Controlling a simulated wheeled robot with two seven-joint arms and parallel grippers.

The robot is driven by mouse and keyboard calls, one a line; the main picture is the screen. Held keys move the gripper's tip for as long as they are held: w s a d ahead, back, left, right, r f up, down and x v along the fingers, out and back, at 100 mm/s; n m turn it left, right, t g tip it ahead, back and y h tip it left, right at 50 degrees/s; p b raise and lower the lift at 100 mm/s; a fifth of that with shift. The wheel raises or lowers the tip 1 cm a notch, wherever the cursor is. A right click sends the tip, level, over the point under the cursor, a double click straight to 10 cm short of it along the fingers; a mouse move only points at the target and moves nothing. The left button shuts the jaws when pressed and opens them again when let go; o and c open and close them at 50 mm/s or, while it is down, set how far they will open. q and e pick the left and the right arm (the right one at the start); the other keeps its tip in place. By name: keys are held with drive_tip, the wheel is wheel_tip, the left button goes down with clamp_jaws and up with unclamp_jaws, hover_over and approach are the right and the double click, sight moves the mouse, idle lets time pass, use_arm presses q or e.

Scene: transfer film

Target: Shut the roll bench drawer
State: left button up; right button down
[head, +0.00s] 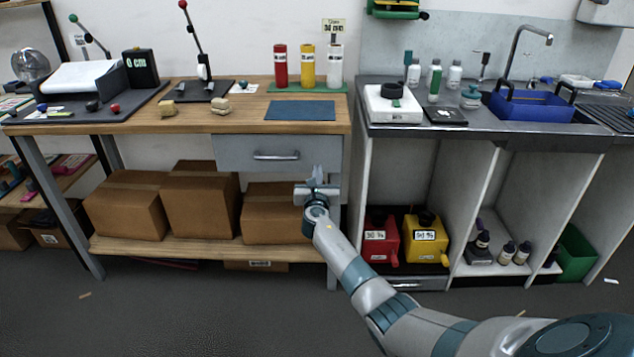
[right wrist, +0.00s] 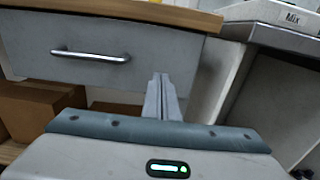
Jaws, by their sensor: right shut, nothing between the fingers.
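The roll bench drawer (head: 255,146) is a grey front with a silver bar handle (head: 277,156), under the right part of the wooden bench top. No drawer interior shows, and its front sits just beneath the bench top's edge. In the right wrist view the drawer front (right wrist: 150,68) and handle (right wrist: 90,56) fill the upper left. My right gripper (head: 317,174) is shut and empty, below and right of the handle, near the drawer's lower right corner. In the right wrist view its fingers (right wrist: 162,85) overlap that corner; I cannot tell whether they touch it. My left gripper is out of view.
Cardboard boxes (head: 208,205) stand on the bench's lower shelf (head: 180,249). A bench leg (head: 335,190) is close beside my gripper. The sink unit (head: 370,160) stands to the right, with red (head: 377,245) and yellow (head: 424,247) containers below. Open floor lies in front.

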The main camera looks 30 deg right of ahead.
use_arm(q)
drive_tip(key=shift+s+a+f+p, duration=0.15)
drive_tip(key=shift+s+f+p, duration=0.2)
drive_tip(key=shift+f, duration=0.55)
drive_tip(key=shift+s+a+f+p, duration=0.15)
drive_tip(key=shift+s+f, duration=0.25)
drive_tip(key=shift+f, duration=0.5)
use_arm(e)
drive_tip(key=v, duration=0.6)
drive_tip(key=shift+s, duration=0.1)
drive_tip(key=shift+f, duration=0.15)
